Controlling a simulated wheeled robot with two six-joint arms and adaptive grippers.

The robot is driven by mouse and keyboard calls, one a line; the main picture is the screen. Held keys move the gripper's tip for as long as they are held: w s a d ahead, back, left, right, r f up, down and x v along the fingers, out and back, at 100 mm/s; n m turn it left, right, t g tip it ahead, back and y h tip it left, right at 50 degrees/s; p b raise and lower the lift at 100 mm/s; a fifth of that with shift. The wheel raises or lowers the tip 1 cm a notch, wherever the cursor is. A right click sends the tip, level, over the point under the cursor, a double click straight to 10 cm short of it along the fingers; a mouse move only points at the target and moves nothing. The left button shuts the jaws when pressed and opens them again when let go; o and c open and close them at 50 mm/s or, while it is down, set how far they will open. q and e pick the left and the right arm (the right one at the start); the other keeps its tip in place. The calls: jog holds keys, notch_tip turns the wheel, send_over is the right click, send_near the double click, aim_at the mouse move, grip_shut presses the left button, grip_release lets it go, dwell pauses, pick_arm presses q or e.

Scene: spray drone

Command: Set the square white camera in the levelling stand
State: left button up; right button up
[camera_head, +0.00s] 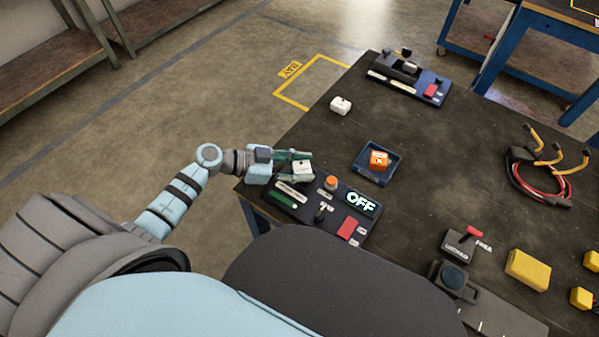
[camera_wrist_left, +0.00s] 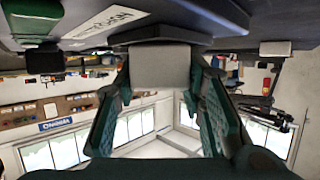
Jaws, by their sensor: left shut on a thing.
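My left gripper (camera_head: 293,160) is shut on a small white block (camera_head: 303,167), which looks like a square white camera. It holds it over the far left part of a dark blue panel (camera_head: 336,224) at the table's near left corner. The panel carries a lit OFF display, an orange knob, a green strip and a red block. In the left wrist view a pale grey block (camera_wrist_left: 160,66) sits between the dark green fingers (camera_wrist_left: 160,105). I cannot tell for sure which fixture is the levelling stand. My right gripper is not in view.
Another white block (camera_head: 340,105) lies near the table's left edge. A blue tray (camera_head: 364,176) holds an orange cube (camera_head: 379,159). A second dark panel (camera_head: 409,87) stands at the back. Red and black cables (camera_head: 540,182) and yellow blocks (camera_head: 528,269) lie to the right.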

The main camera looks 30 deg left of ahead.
pick_arm(q)
jog(key=shift+s+f, duration=0.2)
jog(key=o, duration=1.3)
jog(key=shift+c, duration=0.2)
jog(key=shift+w+f, duration=0.1)
jog(key=shift+a, duration=0.1)
jog(key=p+v, duration=0.3)
jog(key=v, duration=0.8)
jog(key=shift+a+r, duration=0.15)
jog(key=shift+r, duration=0.1)
jog(key=shift+s+a+r, duration=0.1)
jog(key=shift+s+a, duration=0.1)
